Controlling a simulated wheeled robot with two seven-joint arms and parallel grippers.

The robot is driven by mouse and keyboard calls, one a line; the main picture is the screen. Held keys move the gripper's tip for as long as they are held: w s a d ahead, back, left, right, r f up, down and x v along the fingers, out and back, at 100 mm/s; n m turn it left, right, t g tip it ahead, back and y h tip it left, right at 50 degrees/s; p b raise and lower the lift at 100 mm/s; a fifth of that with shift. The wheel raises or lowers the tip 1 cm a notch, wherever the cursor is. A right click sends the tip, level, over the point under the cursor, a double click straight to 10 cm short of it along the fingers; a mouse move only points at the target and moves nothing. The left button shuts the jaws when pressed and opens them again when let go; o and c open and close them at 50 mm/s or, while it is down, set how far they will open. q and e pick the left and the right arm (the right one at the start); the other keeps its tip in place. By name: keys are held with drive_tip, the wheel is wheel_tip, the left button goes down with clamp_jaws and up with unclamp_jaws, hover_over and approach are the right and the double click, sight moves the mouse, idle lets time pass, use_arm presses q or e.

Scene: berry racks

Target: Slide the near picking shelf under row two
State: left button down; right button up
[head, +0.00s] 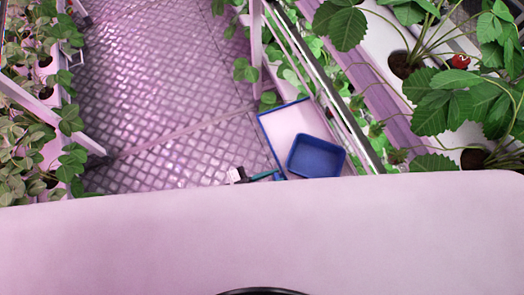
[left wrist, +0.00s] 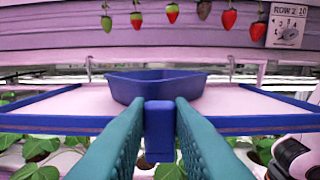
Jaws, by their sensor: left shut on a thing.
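The near picking shelf (head: 283,122) is a pale panel with blue edges, beside the right-hand rack in the head view. In the left wrist view the shelf (left wrist: 245,101) lies level ahead, below the row with the sign (left wrist: 288,25) reading "ROW 2". A blue tray (head: 316,156) sits on it, and the tray also shows in the left wrist view (left wrist: 155,87). My left gripper (head: 275,175), with teal fingers, is shut on the shelf's blue front handle (left wrist: 160,130). My right gripper is in neither view.
Several strawberries (left wrist: 172,13) hang from the row above the tray. Leafy plants in a white gutter (head: 380,42) stand at the right. Another planted rack (head: 50,120) stands at the left. The tiled floor (head: 165,90) between them is clear.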

use_arm(q)
drive_tip(key=s+d, duration=0.2)
drive_tip(key=s, duration=0.3)
drive_tip(key=shift+s+p, duration=0.35)
drive_tip(key=c, duration=1.3)
unclamp_jaws()
drive_tip(key=shift+a, duration=0.1)
drive_tip(key=shift+a, duration=0.1)
drive_tip(key=b+v, duration=0.2)
drive_tip(key=v, duration=1)
